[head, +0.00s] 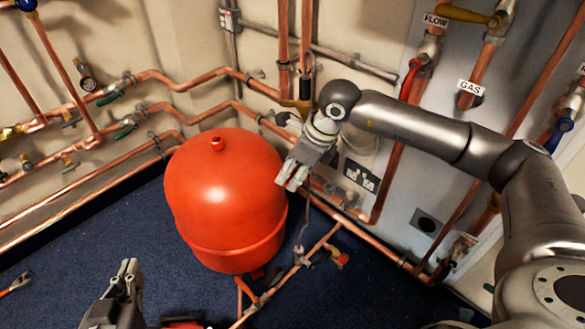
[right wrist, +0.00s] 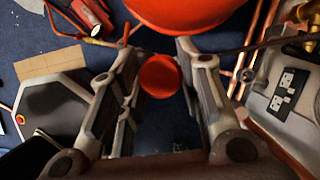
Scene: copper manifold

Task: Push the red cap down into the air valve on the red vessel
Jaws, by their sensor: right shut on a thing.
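The red vessel (head: 225,195) stands on the blue floor in the head view, with the short red air valve stub (head: 217,144) on its top. My right gripper (head: 291,182) is to the right of the vessel, apart from the valve, fingers pointing down. In the right wrist view it is shut on the round red cap (right wrist: 158,76), which sits between the fingertips. I cannot make out the cap in the head view. The vessel's edge (right wrist: 180,10) shows at the top of the wrist view. My left gripper (head: 127,272) is low at the left; its finger opening is unclear.
Copper pipes (head: 190,80) run along the wall behind the vessel. A floor pipe with fittings (head: 300,260) lies right of the vessel. A flat cardboard piece (right wrist: 48,62) and a red tool (right wrist: 92,12) show in the wrist view. Space above the vessel looks clear.

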